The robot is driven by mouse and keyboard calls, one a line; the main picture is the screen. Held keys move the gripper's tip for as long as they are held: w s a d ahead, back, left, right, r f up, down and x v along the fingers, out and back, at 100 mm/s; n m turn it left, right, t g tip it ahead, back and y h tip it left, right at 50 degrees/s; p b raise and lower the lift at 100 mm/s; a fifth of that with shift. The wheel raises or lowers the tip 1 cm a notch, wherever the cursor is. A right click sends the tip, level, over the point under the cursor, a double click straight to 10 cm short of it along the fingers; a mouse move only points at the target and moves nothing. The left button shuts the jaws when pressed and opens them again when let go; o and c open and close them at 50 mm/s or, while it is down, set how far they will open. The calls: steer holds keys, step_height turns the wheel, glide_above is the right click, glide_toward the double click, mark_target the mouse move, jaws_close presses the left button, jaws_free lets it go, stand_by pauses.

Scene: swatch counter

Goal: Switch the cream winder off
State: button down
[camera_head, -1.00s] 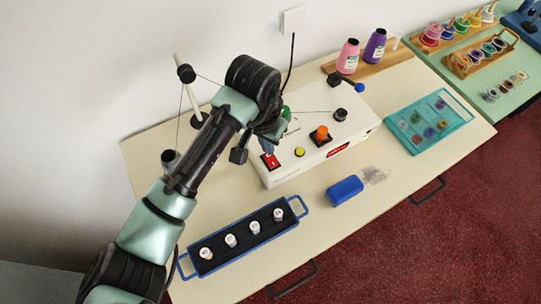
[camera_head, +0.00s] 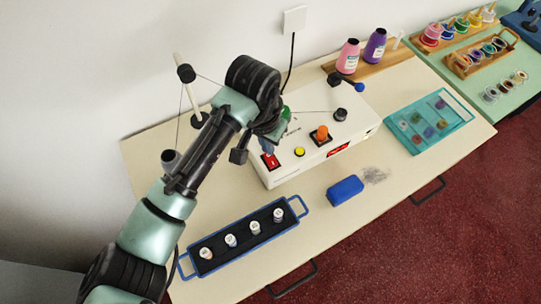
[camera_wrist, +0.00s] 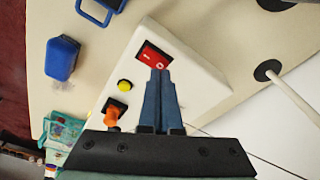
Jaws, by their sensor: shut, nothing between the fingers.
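The cream winder (camera_head: 340,124) stands on the table as a long box. At its left end is a red rocker switch (camera_head: 271,161), with a yellow button (camera_head: 299,151) and an orange knob (camera_head: 322,133) beside it. In the wrist view the red switch (camera_wrist: 150,56) shows white marks on its face. My gripper (camera_wrist: 160,72) is shut and empty, its fingertips at the edge of the switch near the round mark. I cannot tell whether they touch it. In the head view my gripper (camera_head: 268,149) is just above the switch, partly hidden by the wrist.
A blue block (camera_head: 345,190) lies in front of the winder. A blue-handled tray (camera_head: 283,232) with several spools is at the front left. A teal tray (camera_head: 458,122) is at the right. A thread post (camera_head: 188,92) stands at the back left.

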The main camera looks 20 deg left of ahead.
mark_target(267, 156)
steer(key=shift+f+b, duration=0.45)
steer(key=shift+f, duration=0.35)
steer(key=shift+r, duration=0.1)
step_height(267, 156, up, 7)
steer(key=p, duration=0.7)
stand_by(0.3)
steer(key=shift+s, duration=0.1)
stand_by(0.4)
